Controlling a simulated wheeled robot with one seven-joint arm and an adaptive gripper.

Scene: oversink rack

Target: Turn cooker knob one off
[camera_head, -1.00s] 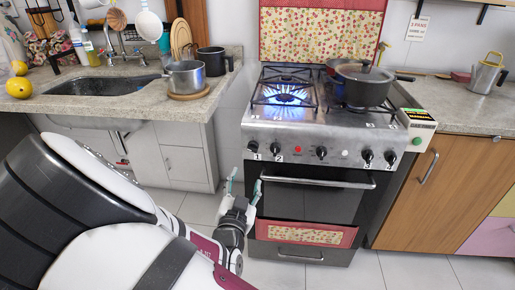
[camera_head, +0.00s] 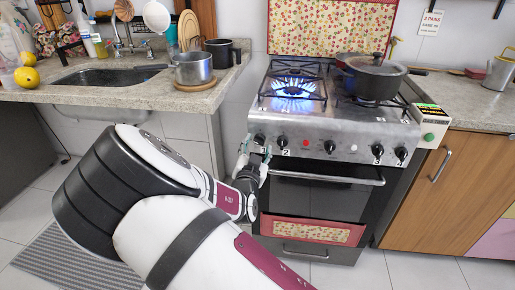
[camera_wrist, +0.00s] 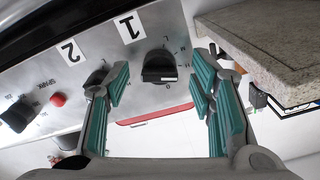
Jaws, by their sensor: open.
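Cooker knob one (camera_head: 259,139) is a black knob at the left end of the stove's (camera_head: 330,122) steel front panel. In the wrist view, knob one (camera_wrist: 160,65) shows beside the printed label "1" (camera_wrist: 128,27). My gripper (camera_head: 255,149) is open with teal finger pads, in front of the panel's left end. In the wrist view, the fingers (camera_wrist: 160,76) stand on either side of the knob, apart from it as far as I can see. Knob two (camera_head: 282,141) is just to the right. A blue flame (camera_head: 294,89) burns on the left burner.
The oven handle (camera_head: 330,180) runs below the knobs. A dark lidded pot (camera_head: 374,80) sits on the right burner. The stone counter (camera_head: 200,98) with a steel pot (camera_head: 193,68) is left of the stove, its edge close in the wrist view.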

